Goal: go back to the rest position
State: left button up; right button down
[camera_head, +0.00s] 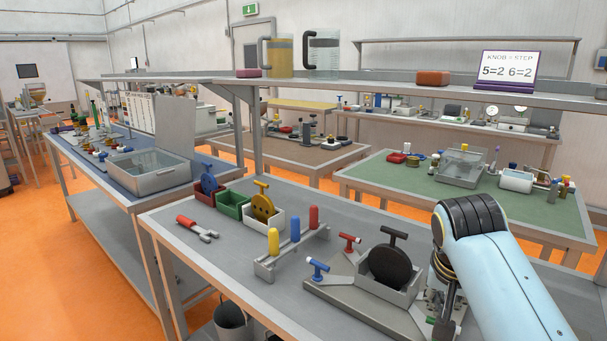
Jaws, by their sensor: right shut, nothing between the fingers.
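My right arm comes in from the right, light blue with a black ribbed wrist. Its gripper (443,304) points down at the right side of a grey fixture (350,306) on the bench and is shut and empty. The fixture carries a black disc with a T-handle (390,266) in a grey block. A red T-knob (349,243) and a blue T-knob (317,268) stand on its left side. A green-ended piece (441,328) shows beside the gripper, partly hidden. I cannot tell whether the gripper touches the fixture. My left gripper is out of view.
A rack (292,253) with yellow, blue and red handles stands left of the fixture. Red, green and white bins (230,207) line the back, holding blue and yellow discs. A red-handled tool (197,228) lies at left. A shelf (350,84) with a sign (506,70) crosses above.

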jog(key=s+d+r+n+y, duration=0.2)
jog(key=s+n, duration=0.5)
jog(key=s, duration=2.2)
jog(key=s+d+f+g+b, duration=0.15)
jog(key=f+b, duration=0.35)
jog(key=f, duration=1.3)
jog(key=d+f+g+b, duration=0.15)
jog(key=f+b, duration=0.25)
jog(key=f, duration=1.4)
pick_arm(q)
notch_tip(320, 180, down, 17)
jog(key=b, duration=0.7)
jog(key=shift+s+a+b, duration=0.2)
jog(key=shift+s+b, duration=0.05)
jog(key=shift+b, duration=0.1)
pick_arm(e)
jog(key=s+f, duration=0.9)
jog(key=f, duration=0.3)
jog(key=s+d+f+m, duration=0.1)
jog(key=s+f, duration=0.8)
jog(key=f, duration=0.2)
jog(key=shift+s+d+f, duration=0.3)
jog(key=shift+f, duration=0.05)
